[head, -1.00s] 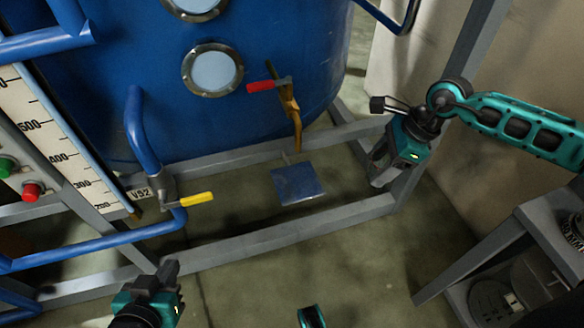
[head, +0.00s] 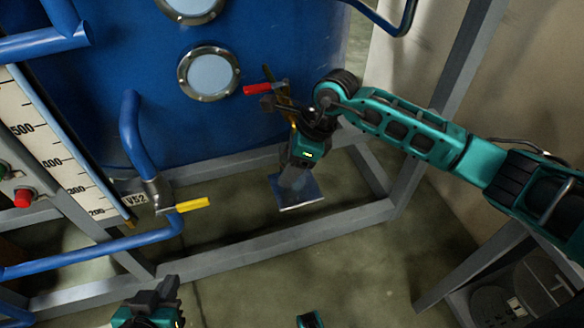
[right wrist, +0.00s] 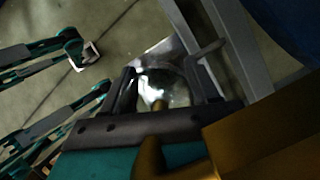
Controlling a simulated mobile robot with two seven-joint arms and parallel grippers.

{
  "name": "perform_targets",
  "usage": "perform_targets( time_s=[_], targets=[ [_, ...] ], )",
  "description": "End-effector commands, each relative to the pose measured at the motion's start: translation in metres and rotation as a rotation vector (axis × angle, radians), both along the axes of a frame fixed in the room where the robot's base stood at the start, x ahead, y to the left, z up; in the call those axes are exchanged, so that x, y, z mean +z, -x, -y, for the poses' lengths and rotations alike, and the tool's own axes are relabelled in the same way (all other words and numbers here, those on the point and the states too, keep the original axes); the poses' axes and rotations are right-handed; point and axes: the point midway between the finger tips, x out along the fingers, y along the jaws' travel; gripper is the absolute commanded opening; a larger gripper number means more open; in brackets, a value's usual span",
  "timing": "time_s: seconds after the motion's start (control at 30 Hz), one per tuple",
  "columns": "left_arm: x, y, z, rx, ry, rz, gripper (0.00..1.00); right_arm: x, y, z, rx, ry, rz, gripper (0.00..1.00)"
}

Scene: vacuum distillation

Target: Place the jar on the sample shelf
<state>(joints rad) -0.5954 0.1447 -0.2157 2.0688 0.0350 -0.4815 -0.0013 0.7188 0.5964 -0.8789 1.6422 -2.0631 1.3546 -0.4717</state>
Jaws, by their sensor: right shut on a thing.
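A clear glass jar (right wrist: 165,88) sits between the fingers of my right gripper (right wrist: 159,72) in the right wrist view. The gripper is shut on it. In the head view my right gripper (head: 294,181) is over a small square metal plate (head: 304,201), which looks like the sample shelf; the jar is mostly hidden there. The plate shows behind the jar in the right wrist view (right wrist: 150,58). I cannot tell whether the jar touches it. My left gripper (head: 160,289) is low at the left, away from the jar; its finger gap is unclear.
A brass outlet with a red handle (head: 256,88) on the blue tank (head: 110,60) is close to my right gripper. In the right wrist view the brass pipe (right wrist: 150,155) is right by the jar. Grey frame bars (head: 265,245) and a yellow-handled valve (head: 193,204) are nearby.

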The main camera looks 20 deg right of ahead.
Motion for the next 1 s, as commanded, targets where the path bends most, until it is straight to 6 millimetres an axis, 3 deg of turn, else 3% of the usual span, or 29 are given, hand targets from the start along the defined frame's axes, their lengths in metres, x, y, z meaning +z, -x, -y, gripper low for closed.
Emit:
perform_targets(
  time_s=[0.07, 0.47, 0.5, 0.77, 1.0],
  targets=[
    [-0.0025, -0.0014, 0.0005, -0.001, 0.001, 0.002, 0.00, -0.0133, 0.0012, 0.0041, -0.004, 0.006, -0.005, 0.25],
    [-0.0004, -0.0050, 0.0013, -0.003, 0.003, 0.010, 0.00, -0.0179, 0.0011, 0.0043, -0.003, 0.005, -0.002, 0.25],
    [0.0003, -0.0048, 0.0015, -0.003, 0.002, 0.008, 0.00, -0.0176, 0.0012, 0.0044, -0.003, 0.005, -0.003, 0.61],
    [0.0015, -0.0044, 0.0014, -0.006, 0.000, 0.007, 0.00, -0.0171, 0.0013, 0.0045, -0.004, 0.005, -0.004, 0.85],
    [0.0022, -0.0034, 0.0012, -0.007, 0.000, 0.008, 0.00, -0.0160, 0.0013, 0.0045, -0.004, 0.005, -0.004, 0.85]
  ],
)
